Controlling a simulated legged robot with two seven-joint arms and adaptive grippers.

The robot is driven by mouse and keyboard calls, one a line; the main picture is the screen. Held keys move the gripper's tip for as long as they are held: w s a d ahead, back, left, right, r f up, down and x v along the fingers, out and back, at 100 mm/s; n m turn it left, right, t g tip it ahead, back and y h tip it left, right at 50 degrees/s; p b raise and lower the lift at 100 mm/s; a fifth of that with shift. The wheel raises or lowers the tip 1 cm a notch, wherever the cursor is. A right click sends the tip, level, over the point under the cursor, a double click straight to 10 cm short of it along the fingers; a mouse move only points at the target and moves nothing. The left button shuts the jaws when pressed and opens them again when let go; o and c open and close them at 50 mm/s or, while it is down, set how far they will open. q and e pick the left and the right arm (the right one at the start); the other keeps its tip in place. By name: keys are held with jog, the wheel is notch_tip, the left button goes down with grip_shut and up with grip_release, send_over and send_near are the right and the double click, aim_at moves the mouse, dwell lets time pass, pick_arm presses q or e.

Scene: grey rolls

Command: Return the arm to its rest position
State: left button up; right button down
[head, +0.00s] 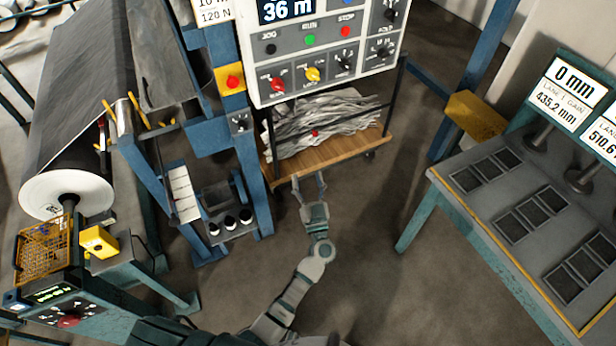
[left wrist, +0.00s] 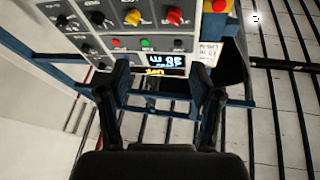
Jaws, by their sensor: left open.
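My left gripper (head: 309,186) reaches up from the bottom middle of the head view, over the floor in front of a wooden-decked cart. Its fingers are apart with nothing between them. In the left wrist view the two dark fingers of the left gripper (left wrist: 160,95) stand spread apart, and the control panel (left wrist: 130,28) lies beyond them. The same control panel (head: 325,45) is at the top middle of the head view, above the gripper in the picture, with coloured knobs and a "36 m" display. My right gripper is in neither view.
A cart (head: 335,152) with crumpled grey material stands beyond the gripper. A blue frame with a large grey roll (head: 75,120) is at left. A teal table (head: 445,215) with dark recessed panels is at right. Floor (head: 385,260) between is clear.

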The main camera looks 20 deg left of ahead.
pick_arm(q)
jog(key=s+d+f+m+g+h, duration=0.15)
jog(key=f+m+h, duration=0.3)
jog(key=f, duration=0.75)
jog(key=s+d+f+m+g+h, duration=0.1)
jog(key=s+d+f+m+h, duration=0.15)
jog(key=f+h, duration=0.7)
jog(key=s+f+m+g+y, duration=0.15)
jog(key=s+f, duration=0.35)
jog(key=f, duration=0.6)
jog(key=s+f+n+g, duration=0.1)
jog(key=s+f+g, duration=0.3)
jog(key=f, duration=0.6)
jog(key=s+a+f+g, duration=0.3)
jog(key=s+f, duration=0.4)
jog(key=s, duration=0.2)
jog(key=s+a+f+g, duration=0.2)
jog(key=s+f, duration=0.4)
jog(key=s, duration=0.3)
jog(key=s+a+f+n+g+y, duration=0.1)
jog(key=s+a+f+g, duration=0.2)
jog(key=s, duration=0.7)
jog(key=s+a+f+n+g+y, duration=0.1)
jog(key=s+a+f+g, duration=0.1)
jog(key=s, duration=0.8)
jog(key=a+f, duration=0.1)
jog(key=a, duration=0.1)
jog(key=shift+s+a+f+g, duration=0.35)
jog(key=shift+a+g, duration=0.05)
